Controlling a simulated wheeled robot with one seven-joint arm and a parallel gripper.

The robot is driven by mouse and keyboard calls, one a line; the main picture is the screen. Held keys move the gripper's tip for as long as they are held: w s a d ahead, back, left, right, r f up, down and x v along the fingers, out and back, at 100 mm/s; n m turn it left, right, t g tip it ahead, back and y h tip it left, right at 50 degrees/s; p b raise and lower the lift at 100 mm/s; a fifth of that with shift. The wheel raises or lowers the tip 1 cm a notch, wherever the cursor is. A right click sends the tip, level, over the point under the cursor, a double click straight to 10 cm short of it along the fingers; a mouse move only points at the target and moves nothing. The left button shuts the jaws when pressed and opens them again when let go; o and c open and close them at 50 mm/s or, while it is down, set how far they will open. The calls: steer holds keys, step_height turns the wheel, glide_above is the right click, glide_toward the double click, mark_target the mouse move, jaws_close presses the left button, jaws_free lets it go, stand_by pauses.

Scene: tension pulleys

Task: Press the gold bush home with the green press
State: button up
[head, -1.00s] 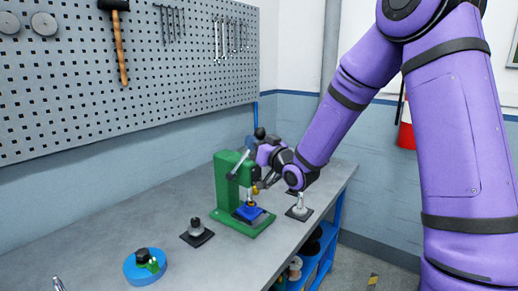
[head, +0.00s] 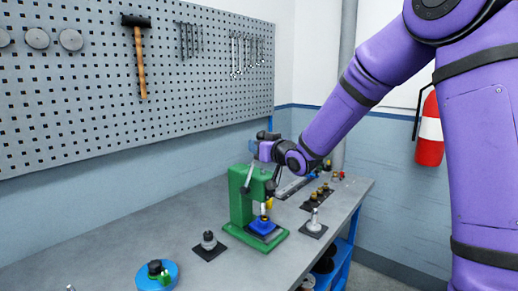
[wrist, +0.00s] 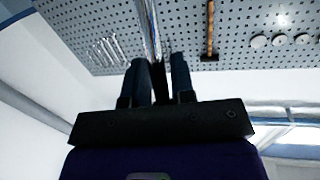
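The green press (head: 240,207) stands on the bench, with a blue block (head: 263,226) on its base. The small gold bush (head: 264,209) shows above the blue block, under the ram; how deep it sits is too small to tell. The press's silver lever (head: 248,178) slants up to my gripper (head: 262,150), above the press head. In the wrist view the lever (wrist: 148,25) runs from between my two close fingers (wrist: 161,80). They appear shut on its dark end, which is mostly hidden.
A dark plate with a grey post (head: 209,241) lies left of the press, and another post (head: 314,222) right of it. A blue round holder (head: 157,276) is at the front. Small gold parts (head: 318,194) lie behind. The pegboard (head: 90,90) hangs behind the bench.

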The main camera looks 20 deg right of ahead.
steer(key=shift+o, duration=1.1)
steer(key=v, duration=1)
steer(key=shift+s, duration=0.4)
steer(key=shift+d, duration=0.1)
